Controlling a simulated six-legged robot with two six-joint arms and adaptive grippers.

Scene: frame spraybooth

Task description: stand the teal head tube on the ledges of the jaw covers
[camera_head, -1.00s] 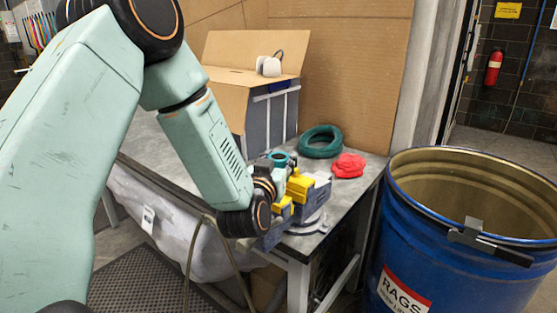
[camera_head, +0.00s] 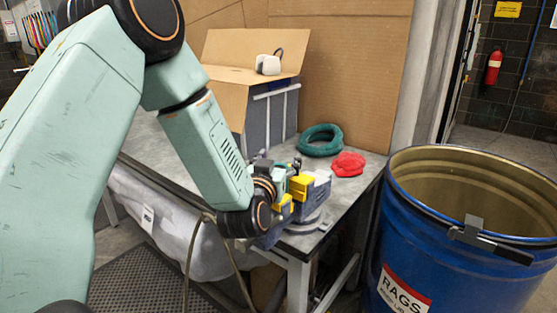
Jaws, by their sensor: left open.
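The teal head tube (camera_head: 280,178) shows as a small teal patch at the vise, partly hidden by my left gripper and wrist. It appears upright, close to the yellow jaw covers; whether it rests on their ledges cannot be made out. One yellow jaw cover (camera_head: 301,183) is behind and right of it, the other (camera_head: 283,203) is nearer. They sit on the blue-grey vise (camera_head: 316,193) at the bench corner. My left gripper (camera_head: 279,164) is open around or just above the tube, with dark fingertips on either side. My right gripper is not in view.
A blue rags drum (camera_head: 450,270) stands right of the bench. My left arm covers the left side.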

